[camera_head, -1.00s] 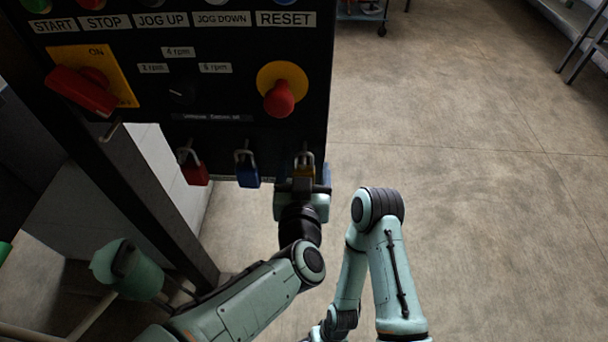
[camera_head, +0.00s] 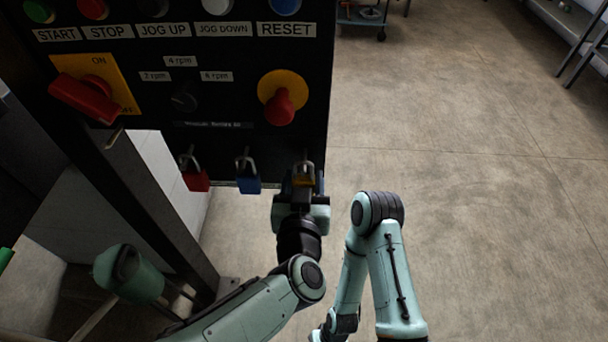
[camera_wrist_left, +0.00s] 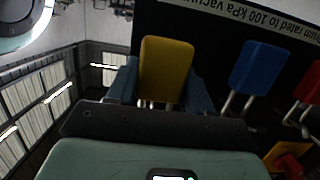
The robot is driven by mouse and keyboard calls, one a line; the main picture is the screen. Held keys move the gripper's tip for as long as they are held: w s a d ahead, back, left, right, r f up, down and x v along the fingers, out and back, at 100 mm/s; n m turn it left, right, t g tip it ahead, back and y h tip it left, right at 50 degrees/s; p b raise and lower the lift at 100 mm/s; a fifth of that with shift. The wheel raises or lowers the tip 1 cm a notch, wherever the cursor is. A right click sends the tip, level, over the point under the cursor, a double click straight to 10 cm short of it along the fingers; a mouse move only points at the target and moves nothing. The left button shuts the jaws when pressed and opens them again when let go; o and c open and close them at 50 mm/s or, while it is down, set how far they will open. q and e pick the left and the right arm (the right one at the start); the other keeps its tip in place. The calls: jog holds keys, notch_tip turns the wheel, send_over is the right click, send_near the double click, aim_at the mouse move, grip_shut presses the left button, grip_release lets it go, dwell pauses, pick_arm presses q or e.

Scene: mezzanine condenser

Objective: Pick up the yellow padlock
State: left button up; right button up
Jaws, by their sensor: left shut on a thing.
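The yellow padlock (camera_head: 304,181) is at the lower right corner of the black control panel, its grey shackle upward. My left gripper (camera_head: 303,190) reaches it from below and is shut on its body. In the left wrist view, the yellow body (camera_wrist_left: 166,68) sits between the two blue-grey fingers of the left gripper (camera_wrist_left: 162,92). I cannot tell whether the shackle is still on its hook. My right arm is folded at lower centre in the head view; its gripper is out of frame.
A blue padlock (camera_head: 248,185) and a red padlock (camera_head: 196,181) hang to the left along the panel's (camera_head: 220,145) lower edge. A red emergency knob (camera_head: 280,110) and a red rotary switch (camera_head: 86,99) stick out above. Open floor (camera_head: 470,210) lies to the right.

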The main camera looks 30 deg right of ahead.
pick_arm(q)
jog(key=f+v, duration=0.3)
jog(key=v, duration=1.2)
jog(key=shift+p+v, duration=0.3)
jog(key=shift+v, duration=0.45)
